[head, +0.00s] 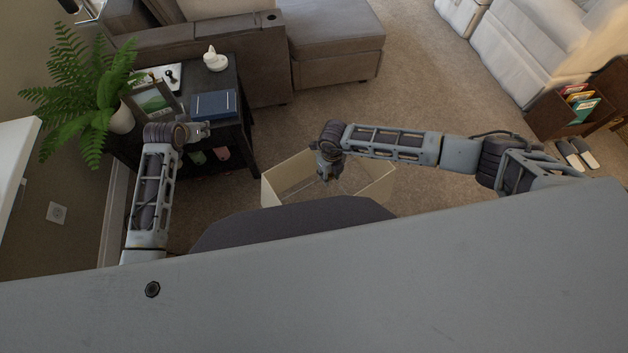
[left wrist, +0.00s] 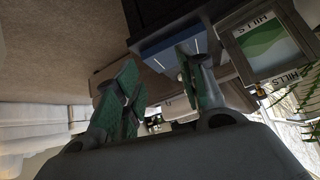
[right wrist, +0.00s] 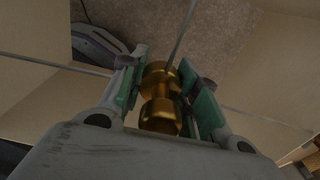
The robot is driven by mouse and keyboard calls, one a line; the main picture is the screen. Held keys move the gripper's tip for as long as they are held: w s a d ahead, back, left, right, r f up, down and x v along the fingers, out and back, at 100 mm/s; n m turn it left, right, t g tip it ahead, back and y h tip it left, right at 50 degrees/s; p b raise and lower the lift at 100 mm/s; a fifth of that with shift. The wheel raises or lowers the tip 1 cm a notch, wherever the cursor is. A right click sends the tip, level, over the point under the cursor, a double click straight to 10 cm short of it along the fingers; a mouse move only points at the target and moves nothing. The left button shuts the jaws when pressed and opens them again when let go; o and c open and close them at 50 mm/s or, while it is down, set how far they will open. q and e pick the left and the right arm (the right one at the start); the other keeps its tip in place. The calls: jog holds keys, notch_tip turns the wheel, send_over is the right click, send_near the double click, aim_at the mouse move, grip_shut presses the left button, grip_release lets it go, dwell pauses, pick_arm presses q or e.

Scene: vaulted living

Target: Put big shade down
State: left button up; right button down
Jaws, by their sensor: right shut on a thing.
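The big shade is a cream, straight-sided lampshade (head: 375,187), open at the top, in front of my base in the head view. Its pale inner walls (right wrist: 262,75) and thin wire spokes surround my right gripper in the right wrist view. My right gripper (right wrist: 166,103) is shut on the shade's brass centre fitting (right wrist: 160,115). It also shows inside the shade in the head view (head: 325,175). I cannot tell whether the shade's lower edge touches the carpet. My left gripper (left wrist: 158,92) is open and empty, near the dark side table.
The dark side table (head: 240,150) holds a blue book (head: 213,104), a picture frame (head: 153,103) and a white ornament (head: 215,60). A fern (head: 80,90) stands at the left. A grey sofa (head: 335,40) is behind.

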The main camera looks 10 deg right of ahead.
pick_arm(q)
jog(key=s+d+f+g+h+b, duration=0.1)
jog(key=s+d+f+b, duration=0.4)
jog(key=s+f+b, duration=0.3)
jog(key=s+d+f+g+h+b, duration=0.1)
jog(key=s+d+f+b, duration=0.4)
jog(key=s+f+b, duration=0.3)
jog(key=s+d+f+h+b, duration=0.1)
jog(key=s+d+f+b, duration=0.3)
jog(key=s+f, duration=1)
jog(key=s+b, duration=0.2)
jog(key=b, duration=0.1)
jog(key=shift+d+g+b, duration=0.4)
